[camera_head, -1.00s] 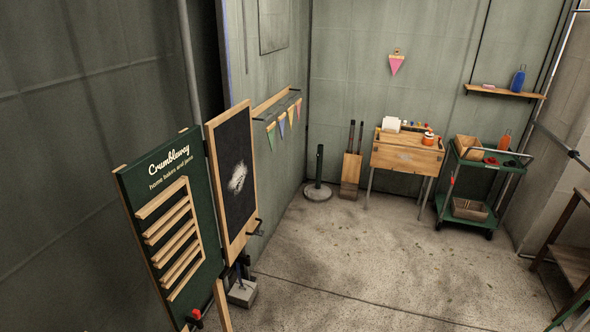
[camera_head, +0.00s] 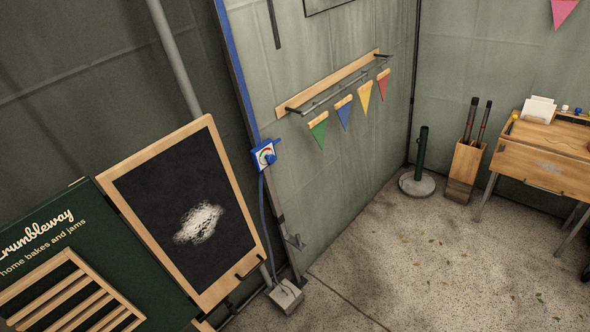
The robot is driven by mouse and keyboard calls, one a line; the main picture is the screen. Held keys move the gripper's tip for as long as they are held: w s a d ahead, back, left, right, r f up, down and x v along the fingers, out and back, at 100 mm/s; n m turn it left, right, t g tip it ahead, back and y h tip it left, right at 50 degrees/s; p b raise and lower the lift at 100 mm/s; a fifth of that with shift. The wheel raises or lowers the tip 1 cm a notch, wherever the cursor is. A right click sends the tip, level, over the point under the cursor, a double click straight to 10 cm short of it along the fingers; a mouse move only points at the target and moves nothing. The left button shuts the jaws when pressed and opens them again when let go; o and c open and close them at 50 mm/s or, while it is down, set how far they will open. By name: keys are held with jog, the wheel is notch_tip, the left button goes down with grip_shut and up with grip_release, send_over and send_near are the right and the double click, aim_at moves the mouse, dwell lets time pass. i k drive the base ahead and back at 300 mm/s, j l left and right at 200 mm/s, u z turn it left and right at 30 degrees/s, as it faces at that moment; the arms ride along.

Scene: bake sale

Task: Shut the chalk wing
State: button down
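The chalk wing (camera_head: 170,200) is a black chalkboard panel in a light wooden frame, with a white chalk smudge on it. It stands at the left of the view, beside the dark green Crumbleway board (camera_head: 60,235), and sticks out to the right from that board's right edge. A dark handle (camera_head: 252,266) sits on the wing's lower right part. My gripper is not in view, so its distance from the wing cannot be seen.
A wall rail with pennants (camera_head: 340,85) hangs behind the wing. A blue dial box (camera_head: 264,155) and a grey foot block (camera_head: 286,296) are close to its right edge. A dark post (camera_head: 419,160) and a wooden desk (camera_head: 545,155) stand farther back. The concrete floor at lower right is clear.

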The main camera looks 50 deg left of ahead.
aim_at(181, 193)
jog(key=i+u, duration=0.15)
jog(key=i, duration=0.55)
jog(key=i+l+u, duration=0.15)
jog(key=i, duration=0.55)
jog(key=i+u, duration=0.55)
jog(key=u, duration=0.25)
jog(key=i+l+u, duration=0.1)
jog(key=i+u, duration=0.55)
jog(key=u, duration=0.15)
jog(key=i+u, duration=0.2)
jog(key=u, duration=0.2)
jog(key=i+l+u, duration=0.1)
jog(key=i+u, duration=0.15)
jog(key=u, duration=0.2)
jog(key=i+l+u, duration=0.2)
jog(key=u, duration=0.2)
